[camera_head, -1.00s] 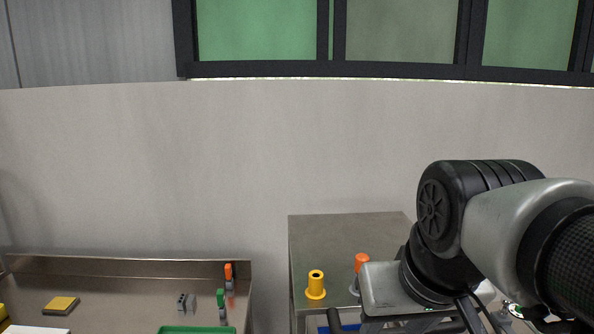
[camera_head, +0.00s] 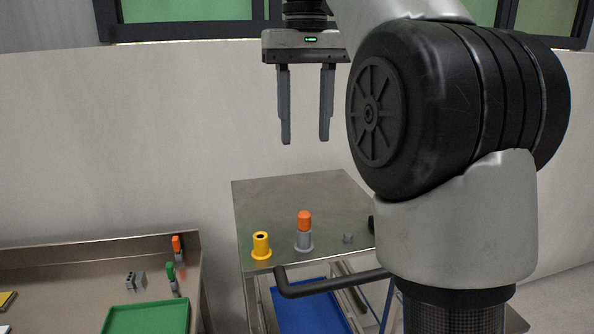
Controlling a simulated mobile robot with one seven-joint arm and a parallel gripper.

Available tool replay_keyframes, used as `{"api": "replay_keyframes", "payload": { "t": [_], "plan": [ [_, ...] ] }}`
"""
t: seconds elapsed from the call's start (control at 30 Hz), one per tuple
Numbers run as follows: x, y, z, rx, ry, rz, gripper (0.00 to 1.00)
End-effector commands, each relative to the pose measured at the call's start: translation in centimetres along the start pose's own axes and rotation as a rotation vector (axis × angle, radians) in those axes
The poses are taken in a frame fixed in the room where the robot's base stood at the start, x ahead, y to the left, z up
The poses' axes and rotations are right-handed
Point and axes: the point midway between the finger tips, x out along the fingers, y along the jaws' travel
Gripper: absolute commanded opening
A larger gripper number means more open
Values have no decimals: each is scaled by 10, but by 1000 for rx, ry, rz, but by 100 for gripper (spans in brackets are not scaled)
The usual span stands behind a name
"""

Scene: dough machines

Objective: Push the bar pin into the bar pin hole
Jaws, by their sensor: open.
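My gripper (camera_head: 305,140) points straight down, open and empty, high above the steel stand (camera_head: 340,190). On the stand's front part stands a yellow flanged socket (camera_head: 261,245) with a dark hole in its top. To its right, an orange-topped piece (camera_head: 304,221) stands upright in a grey flanged base (camera_head: 304,241). My arm hides the right part of the stand.
A dark bent bar (camera_head: 330,287) sticks out at the stand's front, above a blue tray (camera_head: 308,305). At left, a steel table (camera_head: 80,265) holds a green tray (camera_head: 148,318), grey blocks (camera_head: 135,281), an orange-topped piece (camera_head: 176,246) and a green-topped piece (camera_head: 171,275).

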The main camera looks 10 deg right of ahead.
Motion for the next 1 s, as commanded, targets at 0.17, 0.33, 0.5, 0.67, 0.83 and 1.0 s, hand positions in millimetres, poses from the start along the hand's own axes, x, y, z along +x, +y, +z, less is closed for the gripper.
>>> {"api": "replay_keyframes", "payload": {
  "t": [0.17,0.33,0.5,0.67,0.83,1.0],
  "plan": [
    [36,0,1,0,-1,0,42],
    [70,0,1,0,-2,0,42],
    [104,0,1,0,0,0,42],
    [132,0,1,0,0,0,42],
    [152,0,0,0,2,0,42],
    [161,0,0,0,2,0,42]
  ]
}}
